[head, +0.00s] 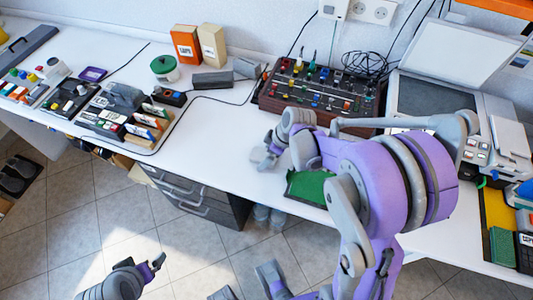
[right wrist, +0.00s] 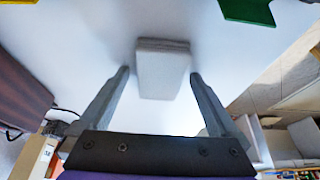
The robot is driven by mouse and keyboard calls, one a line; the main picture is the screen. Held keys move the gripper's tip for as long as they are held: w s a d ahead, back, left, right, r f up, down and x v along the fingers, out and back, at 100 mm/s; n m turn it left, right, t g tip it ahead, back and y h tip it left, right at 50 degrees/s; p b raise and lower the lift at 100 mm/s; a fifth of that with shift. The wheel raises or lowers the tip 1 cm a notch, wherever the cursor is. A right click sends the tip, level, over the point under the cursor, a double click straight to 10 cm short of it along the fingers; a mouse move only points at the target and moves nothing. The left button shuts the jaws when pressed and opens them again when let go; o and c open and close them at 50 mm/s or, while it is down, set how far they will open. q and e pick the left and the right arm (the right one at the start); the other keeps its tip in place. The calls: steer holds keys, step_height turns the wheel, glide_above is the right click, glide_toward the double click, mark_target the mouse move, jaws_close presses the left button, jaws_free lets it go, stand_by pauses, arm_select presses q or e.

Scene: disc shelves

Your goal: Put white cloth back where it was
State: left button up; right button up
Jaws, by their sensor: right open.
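The white cloth (right wrist: 163,66) shows in the right wrist view as a folded, block-like white piece on the white table. My right gripper (right wrist: 160,75) is open, with one fingertip on either side of the cloth's near part and visible gaps to both fingers. In the head view my right gripper (head: 265,155) is low over the table's front part, and the cloth cannot be made out there. My left gripper (head: 153,266) is in front of the table, over the floor, away from the cloth. Its jaw opening is unclear.
A green piece (head: 308,187) lies under my right arm near the table edge. A control box with knobs (head: 318,92) stands behind the gripper. A scanner (head: 435,98) is at the right. The table (head: 215,130) is clear left of the gripper.

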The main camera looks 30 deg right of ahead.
steer(key=shift+s+d+r, duration=0.1)
steer(key=shift+r, duration=0.4)
steer(key=p+v, duration=0.2)
steer(key=v, duration=0.9)
arm_select(q)
step_height(320, 180, up, 2)
steer(key=shift+w+r, duration=0.15)
arm_select(e)
steer(key=s+a+m+t+h, duration=0.1)
steer(key=s+a+m+h, duration=0.2)
steer(key=s+a+m, duration=0.5)
steer(key=s+a, duration=0.2)
steer(key=s, duration=0.3)
steer(key=shift+f, duration=0.2)
arm_select(q)
steer(key=shift+c, duration=0.3)
arm_select(e)
steer(key=shift+w, duration=0.1)
steer(key=shift+c, duration=0.3)
